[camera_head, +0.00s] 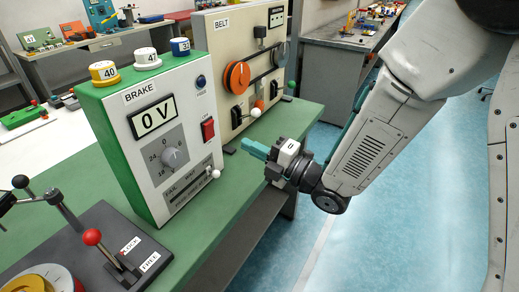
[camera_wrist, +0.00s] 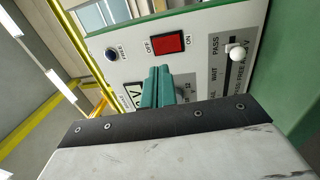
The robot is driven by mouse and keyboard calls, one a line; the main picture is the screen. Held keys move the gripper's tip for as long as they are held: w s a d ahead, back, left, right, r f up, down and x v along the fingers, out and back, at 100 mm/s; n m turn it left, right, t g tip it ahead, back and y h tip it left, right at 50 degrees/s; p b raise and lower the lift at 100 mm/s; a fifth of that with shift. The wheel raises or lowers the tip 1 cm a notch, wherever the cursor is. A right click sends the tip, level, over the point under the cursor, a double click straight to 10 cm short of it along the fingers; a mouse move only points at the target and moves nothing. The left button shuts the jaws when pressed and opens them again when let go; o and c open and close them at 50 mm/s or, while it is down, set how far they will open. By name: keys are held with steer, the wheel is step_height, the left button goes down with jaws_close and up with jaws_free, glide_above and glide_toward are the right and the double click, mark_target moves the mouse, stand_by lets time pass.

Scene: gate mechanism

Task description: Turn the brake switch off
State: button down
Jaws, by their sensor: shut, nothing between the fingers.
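The brake box (camera_head: 160,130) is a white panel with a green casing, standing on the green bench and labelled BRAKE. Its display (camera_head: 153,118) reads 0 V. The red rocker switch (camera_head: 208,130) is on the right side of the panel, below a blue button. In the wrist view the red switch (camera_wrist: 170,43) lies between the OFF and ON labels. My gripper (camera_head: 256,149) is shut and empty, to the right of the panel and lower than the switch, apart from it. In the wrist view its teal fingers (camera_wrist: 157,85) are together and cover part of the panel below the switch.
A white-knobbed slider (camera_head: 215,174) is low on the brake panel, near my gripper. The belt box (camera_head: 240,65) with an orange wheel stands behind. The bench's right side is clear.

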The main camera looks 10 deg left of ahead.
mark_target(211, 127)
steer(key=x, duration=0.9)
steer(key=shift+a, duration=0.15)
steer(key=shift+w, duration=0.1)
